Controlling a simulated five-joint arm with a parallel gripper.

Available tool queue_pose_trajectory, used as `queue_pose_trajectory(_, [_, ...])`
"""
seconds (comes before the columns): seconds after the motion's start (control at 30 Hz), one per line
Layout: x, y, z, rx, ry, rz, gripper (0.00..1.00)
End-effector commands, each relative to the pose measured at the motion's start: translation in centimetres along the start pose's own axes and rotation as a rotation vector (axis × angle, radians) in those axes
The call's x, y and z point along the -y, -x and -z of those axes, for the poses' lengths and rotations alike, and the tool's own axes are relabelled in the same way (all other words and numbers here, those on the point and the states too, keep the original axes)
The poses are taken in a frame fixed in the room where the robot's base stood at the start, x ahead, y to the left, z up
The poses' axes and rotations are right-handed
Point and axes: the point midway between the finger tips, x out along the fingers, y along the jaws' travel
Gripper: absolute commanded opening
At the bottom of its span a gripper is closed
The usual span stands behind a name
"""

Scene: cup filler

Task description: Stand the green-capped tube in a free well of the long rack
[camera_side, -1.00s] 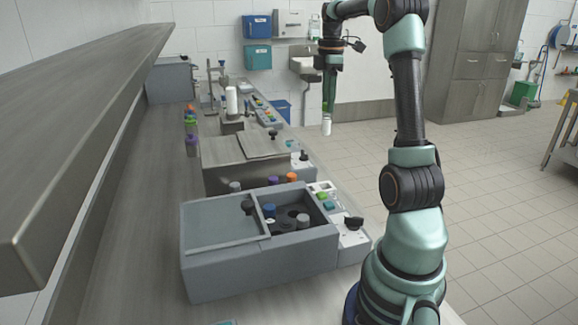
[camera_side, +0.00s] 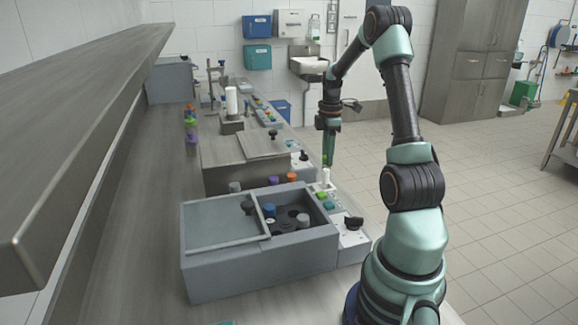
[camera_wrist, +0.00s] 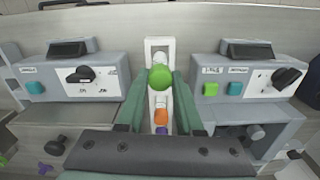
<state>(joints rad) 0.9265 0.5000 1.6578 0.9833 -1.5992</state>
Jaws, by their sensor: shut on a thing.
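The green-capped tube has its green cap (camera_wrist: 160,77) between my fingers in the wrist view. Its pale body (camera_side: 326,177) hangs upright below my gripper (camera_side: 328,160) in the side view. My gripper is shut on it. The long white rack (camera_wrist: 158,45) lies under the tube in the wrist view, running away between two machines. An orange-capped tube (camera_wrist: 161,117) and a purple-capped tube (camera_wrist: 162,131) stand in its nearer part. These caps also show in the side view, but the rack there is mostly hidden. I cannot tell whether the tube's lower end touches a well.
A grey machine with an open top (camera_side: 250,255) stands in front of the rack in the side view. Another machine (camera_side: 225,165) stands behind it. Control panels flank the rack closely. Several capped tubes (camera_side: 191,135) stand farther left on the bench.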

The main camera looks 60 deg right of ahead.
Motion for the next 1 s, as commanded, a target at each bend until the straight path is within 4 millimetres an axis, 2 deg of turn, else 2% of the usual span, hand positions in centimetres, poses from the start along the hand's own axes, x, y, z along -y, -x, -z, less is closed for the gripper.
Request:
queue_pose_trajectory(0.23, [0.1, -3.5, 0.0, 0.0, 0.0, 0.004, 0.0])
queue_pose_trajectory(0.7, [0.0, -4.2, 0.0, 0.0, 0.0, 0.001, 0.0])
queue_pose_trajectory(0.73, [0.0, -4.2, 0.0, 0.0, 0.0, 0.001, 0.43])
queue_pose_trajectory(0.8, [0.0, -4.2, 0.0, 0.0, 0.0, 0.0, 0.65])
queue_pose_trajectory(1.0, [0.0, -4.2, 0.0, 0.0, 0.0, 0.0, 0.65])
